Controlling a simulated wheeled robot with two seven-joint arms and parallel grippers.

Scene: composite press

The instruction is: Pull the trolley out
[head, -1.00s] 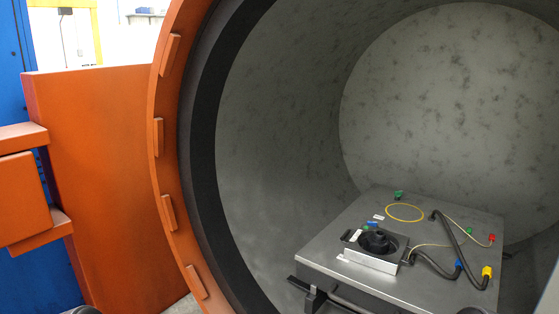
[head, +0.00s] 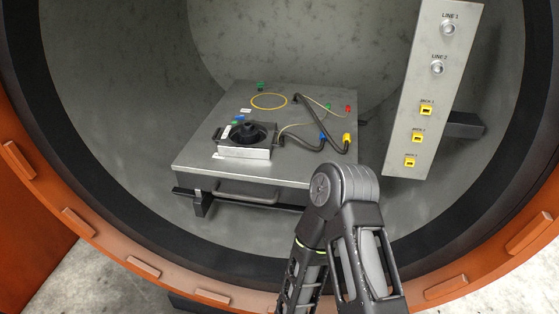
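The trolley (head: 195,165) stands inside the round press chamber, a flat grey metal top with a bar handle (head: 248,198) along its front edge. On its top lie a black part in a metal holder (head: 245,152), a yellow ring (head: 268,101), and black hoses (head: 318,125) with coloured ends. My arm, bent at a dark joint, rises from the bottom right in front of the trolley's right front corner. No gripper fingers show in the head view, and nothing visible touches the handle.
The orange chamber rim (head: 78,222) with raised blocks curves around the opening. A grey panel (head: 433,95) with LINE and MCH ports, several of them yellow, stands at the right of the trolley. Pale floor (head: 120,290) shows below the rim.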

